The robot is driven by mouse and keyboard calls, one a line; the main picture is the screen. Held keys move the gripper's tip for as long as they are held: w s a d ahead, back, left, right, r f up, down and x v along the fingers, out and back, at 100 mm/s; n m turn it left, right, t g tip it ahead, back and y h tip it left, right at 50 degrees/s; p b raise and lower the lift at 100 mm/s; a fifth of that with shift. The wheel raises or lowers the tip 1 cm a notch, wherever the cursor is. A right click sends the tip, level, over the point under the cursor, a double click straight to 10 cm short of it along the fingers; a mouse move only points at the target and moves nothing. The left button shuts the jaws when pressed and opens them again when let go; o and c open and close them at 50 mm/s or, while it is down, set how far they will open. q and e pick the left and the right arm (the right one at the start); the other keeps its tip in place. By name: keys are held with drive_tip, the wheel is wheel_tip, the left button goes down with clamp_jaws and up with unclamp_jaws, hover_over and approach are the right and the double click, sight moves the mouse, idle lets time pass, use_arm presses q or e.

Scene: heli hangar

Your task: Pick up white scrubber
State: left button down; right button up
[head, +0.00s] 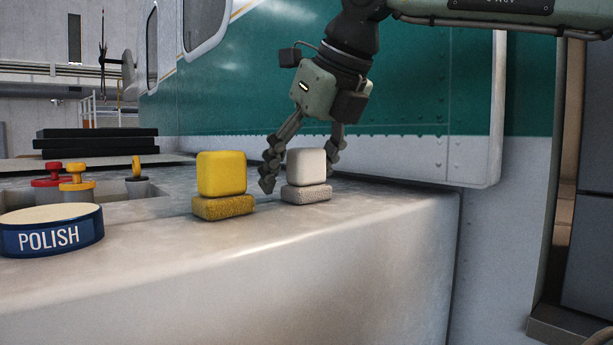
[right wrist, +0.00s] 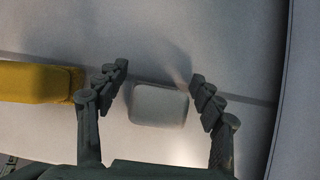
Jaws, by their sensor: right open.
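The white scrubber (head: 306,170) has a white block on top and a rough grey-white pad below. It stands upright on the grey surface, to the right of a yellow scrubber. My right gripper (head: 300,175) is open and points down, with one finger left of the white scrubber and the other at its right, partly behind it. In the right wrist view the white scrubber (right wrist: 158,105) lies between the two open fingers (right wrist: 160,90), with a gap on each side. My left gripper is not in view.
The yellow scrubber (head: 222,175) stands close to the left finger. A blue POLISH tin (head: 52,230) and red and yellow knobbed items (head: 76,178) are farther left. A green and white helicopter body (head: 420,100) rises behind. The surface ends at a rounded right edge.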

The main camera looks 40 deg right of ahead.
drive_tip(key=shift+c, duration=0.6)
drive_tip(key=c, duration=0.9)
drive_tip(key=shift+r, duration=0.1)
